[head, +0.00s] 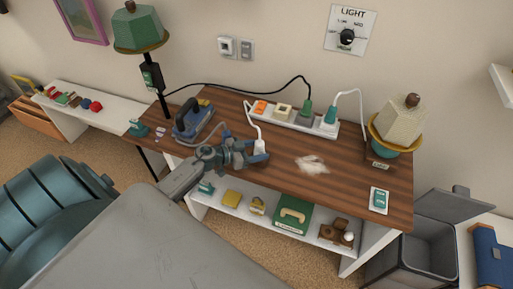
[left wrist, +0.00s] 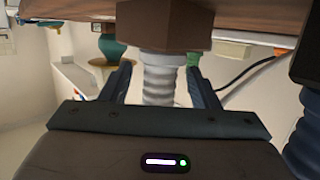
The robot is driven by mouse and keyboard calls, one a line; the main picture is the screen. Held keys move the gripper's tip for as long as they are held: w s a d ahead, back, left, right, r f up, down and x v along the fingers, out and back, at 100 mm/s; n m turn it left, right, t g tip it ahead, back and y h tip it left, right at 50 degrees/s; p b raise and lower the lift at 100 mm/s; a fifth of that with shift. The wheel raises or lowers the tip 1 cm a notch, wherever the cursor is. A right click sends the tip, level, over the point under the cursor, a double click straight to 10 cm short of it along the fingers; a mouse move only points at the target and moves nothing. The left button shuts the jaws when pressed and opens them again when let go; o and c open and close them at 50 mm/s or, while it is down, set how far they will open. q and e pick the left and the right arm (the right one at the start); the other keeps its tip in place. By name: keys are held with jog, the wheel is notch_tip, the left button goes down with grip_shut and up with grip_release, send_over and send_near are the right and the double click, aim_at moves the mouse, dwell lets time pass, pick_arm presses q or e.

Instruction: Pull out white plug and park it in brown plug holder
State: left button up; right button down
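The white plug (head: 260,147) stands at my left gripper (head: 256,151), over the middle of the desk in the head view. In the left wrist view its pale ribbed neck (left wrist: 158,88) is between the two fingers of my left gripper (left wrist: 160,75), with narrow gaps visible on both sides. The fingers look open around it. The neck meets a brown block (left wrist: 165,25), which looks like the brown plug holder, by the wooden surface. The plug's lower body is hidden. My right gripper is not in view.
A white power strip (head: 291,120) with a green plug (head: 306,107) and a teal plug (head: 329,115) lies behind. An iron (head: 192,118) stands left. A pale patch (head: 312,164) and a lamp (head: 400,123) are right. A dark block (left wrist: 307,45) is close at the wrist view's right.

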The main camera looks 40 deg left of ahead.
pick_arm(q)
jog(key=shift+s, duration=0.1)
jog(key=shift+s+a, duration=0.25)
jog(key=b+v, duration=0.2)
jog(key=v, duration=0.6)
jog(key=shift+s+a+b, duration=0.1)
jog(key=shift+s+b, duration=0.15)
jog(key=shift+b, duration=0.1)
jog(key=shift+s+a+r, duration=0.35)
jog(key=shift+s, duration=0.2)
jog(key=shift+d, duration=0.1)
